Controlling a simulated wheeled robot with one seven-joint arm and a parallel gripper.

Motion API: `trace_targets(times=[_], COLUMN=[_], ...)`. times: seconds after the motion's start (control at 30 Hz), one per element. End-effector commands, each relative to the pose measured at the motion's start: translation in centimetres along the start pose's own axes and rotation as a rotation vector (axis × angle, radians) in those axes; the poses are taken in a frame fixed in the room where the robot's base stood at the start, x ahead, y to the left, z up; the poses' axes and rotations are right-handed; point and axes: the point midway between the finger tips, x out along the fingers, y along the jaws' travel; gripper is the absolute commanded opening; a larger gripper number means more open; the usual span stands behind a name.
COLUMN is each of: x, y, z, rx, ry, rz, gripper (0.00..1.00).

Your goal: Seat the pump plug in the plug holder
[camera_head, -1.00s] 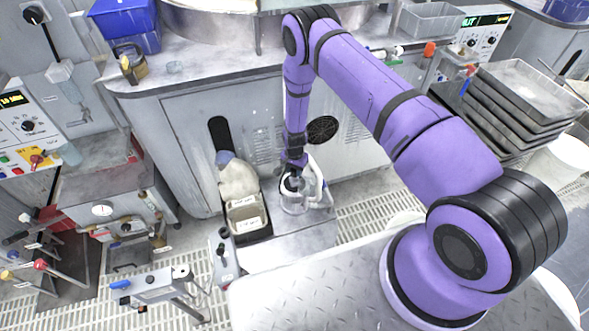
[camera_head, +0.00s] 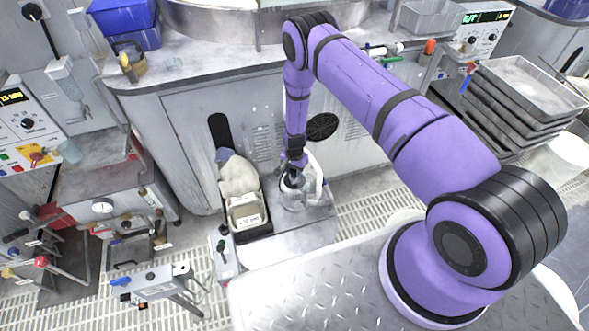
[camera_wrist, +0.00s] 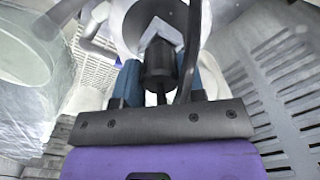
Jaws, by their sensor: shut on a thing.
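My gripper (camera_wrist: 163,84) points down at the low grey bench beside the cabinet. In the wrist view its blue fingers are shut on a black cylindrical plug (camera_wrist: 160,64), with a black cable (camera_wrist: 190,50) running past its right side. A pale, V-shaped piece, perhaps the plug holder (camera_wrist: 161,33), is right at the plug's far end inside a white round form. I cannot tell whether the plug is in it or only in front of it. In the head view my gripper (camera_head: 291,180) is over a pale round fitting, and the plug is too small to make out.
A black bin (camera_head: 249,216) with pale contents stands left of the gripper. A white curved hose (camera_head: 317,178) is close on its right. The cabinet (camera_head: 180,140) rises behind. A small control post (camera_head: 223,255) stands at front left. The treadplate (camera_head: 310,290) in front is clear.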

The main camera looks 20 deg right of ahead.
Motion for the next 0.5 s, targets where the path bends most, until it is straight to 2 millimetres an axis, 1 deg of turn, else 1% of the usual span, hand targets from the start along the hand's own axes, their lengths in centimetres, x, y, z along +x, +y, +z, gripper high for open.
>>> trace_targets(times=[0.37, 0.4, 0.47, 0.5], x=[0.85, 0.86, 0.84, 0.83], y=[0.04, 0.03, 0.03, 0.03], z=[0.03, 0.02, 0.02, 0.02], rx=[0.000, 0.000, 0.000, 0.000], ry=[0.000, 0.000, 0.000, 0.000], rz=[0.001, 0.000, 0.000, 0.000], gripper=[0.12, 0.41, 0.55, 0.64])
